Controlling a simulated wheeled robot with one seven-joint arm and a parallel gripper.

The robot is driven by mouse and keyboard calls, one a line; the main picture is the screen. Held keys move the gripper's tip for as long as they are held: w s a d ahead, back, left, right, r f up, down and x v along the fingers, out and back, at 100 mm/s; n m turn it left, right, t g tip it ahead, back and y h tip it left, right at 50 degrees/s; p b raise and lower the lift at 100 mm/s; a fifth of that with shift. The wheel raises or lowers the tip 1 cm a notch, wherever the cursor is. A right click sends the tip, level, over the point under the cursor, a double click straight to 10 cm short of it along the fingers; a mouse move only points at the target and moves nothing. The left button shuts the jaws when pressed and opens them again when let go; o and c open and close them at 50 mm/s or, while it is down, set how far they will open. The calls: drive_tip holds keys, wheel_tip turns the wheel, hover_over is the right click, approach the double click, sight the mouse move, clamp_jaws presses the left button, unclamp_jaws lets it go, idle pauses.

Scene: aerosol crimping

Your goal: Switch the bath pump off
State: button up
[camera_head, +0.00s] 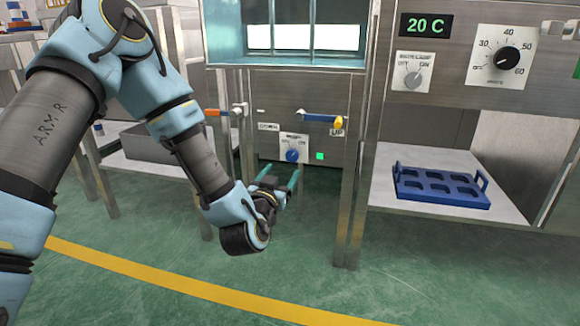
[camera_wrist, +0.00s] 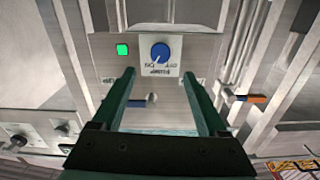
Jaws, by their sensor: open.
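The bath pump switch is a blue round knob (camera_head: 292,156) on a white plate, low on the steel bath cabinet. In the wrist view the knob (camera_wrist: 160,52) appears upside down, with a pale pointer mark toward the picture's lower left; the small lettering is hard to read. A green lamp (camera_head: 320,156) glows beside the plate; it also shows in the wrist view (camera_wrist: 123,50). My gripper (camera_head: 281,175) is open and empty, in front of and a little below the knob. In the wrist view its two teal fingers (camera_wrist: 158,72) point at the panel, apart from the knob.
A blue lever with a yellow end (camera_head: 322,118) sits above the knob, and an orange-handled valve (camera_head: 217,112) to the left. A steel leg (camera_head: 350,190) stands right of the panel. A grey switch (camera_head: 412,76) and black dial (camera_head: 503,59) are farther right, above a blue rack (camera_head: 440,201).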

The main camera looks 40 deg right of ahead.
sight(291, 156)
drive_tip(key=b+x, duration=0.3)
drive_tip(key=x, duration=0.6)
drive_tip(key=shift+d, duration=0.1)
clamp_jaws()
idle(0.4)
